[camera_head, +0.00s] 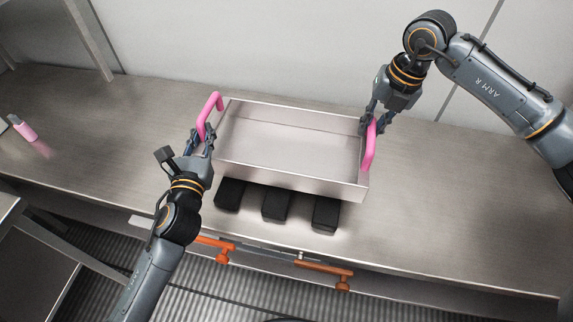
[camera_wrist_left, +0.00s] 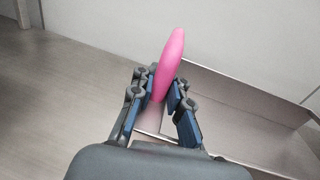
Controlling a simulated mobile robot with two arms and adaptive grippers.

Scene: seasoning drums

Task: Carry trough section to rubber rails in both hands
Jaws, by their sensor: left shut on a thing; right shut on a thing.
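The trough section (camera_head: 290,181) is an open, shallow steel tray with a pink handle at each end. My left gripper (camera_head: 202,137) is shut on the left pink handle (camera_head: 209,104). In the left wrist view this handle (camera_wrist_left: 169,62) stands between the fingers of my left gripper (camera_wrist_left: 162,97). My right gripper (camera_head: 373,116) is shut on the right pink handle (camera_head: 370,147). Three black rubber rails (camera_head: 275,204) lie side by side on the bench in front of the trough. Their far ends are hidden by it. I cannot tell whether the trough touches the bench.
The steel bench (camera_head: 450,200) has free room to the right and left. A pink-and-grey object (camera_head: 23,128) lies at the far left. Orange-handled tools (camera_head: 325,270) are at the bench's front edge. A pale wall (camera_head: 290,45) stands behind.

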